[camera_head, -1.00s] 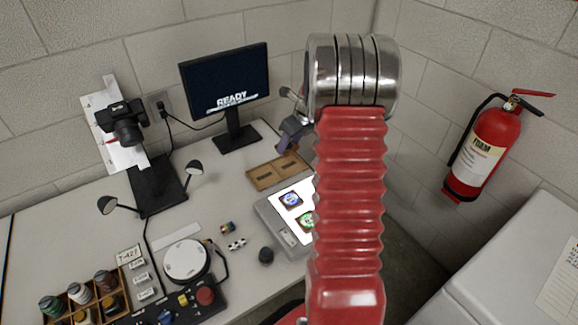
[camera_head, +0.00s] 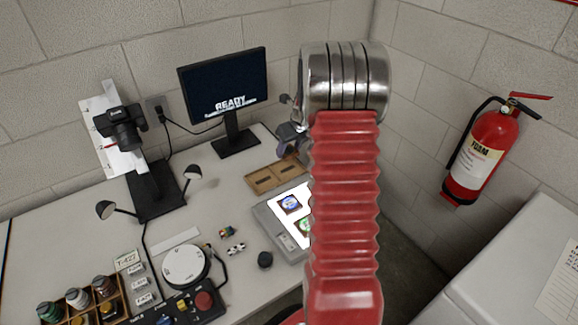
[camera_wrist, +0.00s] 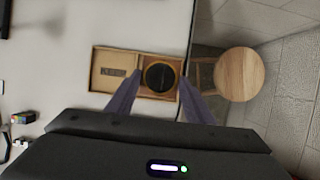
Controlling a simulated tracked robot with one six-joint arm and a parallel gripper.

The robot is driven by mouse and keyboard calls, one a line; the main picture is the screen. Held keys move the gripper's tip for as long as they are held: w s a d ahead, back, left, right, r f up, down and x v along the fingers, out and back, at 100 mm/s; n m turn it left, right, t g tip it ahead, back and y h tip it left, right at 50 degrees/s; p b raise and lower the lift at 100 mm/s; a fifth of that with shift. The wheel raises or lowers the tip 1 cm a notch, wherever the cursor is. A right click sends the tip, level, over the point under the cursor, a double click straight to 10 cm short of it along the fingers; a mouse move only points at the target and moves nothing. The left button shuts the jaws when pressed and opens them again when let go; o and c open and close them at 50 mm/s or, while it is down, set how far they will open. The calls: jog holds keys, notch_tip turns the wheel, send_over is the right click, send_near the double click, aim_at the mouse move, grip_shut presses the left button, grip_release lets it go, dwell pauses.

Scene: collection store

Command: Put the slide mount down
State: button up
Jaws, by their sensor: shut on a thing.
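My gripper (camera_wrist: 161,75) is shut on the slide mount (camera_wrist: 142,92), a brown square frame with a round dark window and an orange rim. In the wrist view the mount sits between the two fingertips, over the right part of the wooden tray (camera_wrist: 104,50). I cannot tell whether it touches the tray. In the head view the tray (camera_head: 262,184) lies behind the light panel, and my gripper (camera_head: 287,151) is at its right end, partly hidden by my arm. The held mount is not clear there.
The lit panel (camera_head: 265,215) bears two other slide mounts, a blue one (camera_head: 291,203) and a green one (camera_head: 305,225) partly behind my arm. A monitor (camera_head: 222,85) stands behind the tray. The wrist view shows the table edge and a round wooden stool (camera_wrist: 239,74) beyond it.

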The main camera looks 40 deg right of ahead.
aim_at(290, 154)
jog(key=shift+f, duration=1.9)
jog(key=shift+f, duration=1.85)
jog(key=shift+f, duration=0.15)
jog(key=o, duration=0.8)
jog(key=shift+o, duration=0.2)
jog(key=v, duration=1.2)
jog(key=shift+a, duration=0.1)
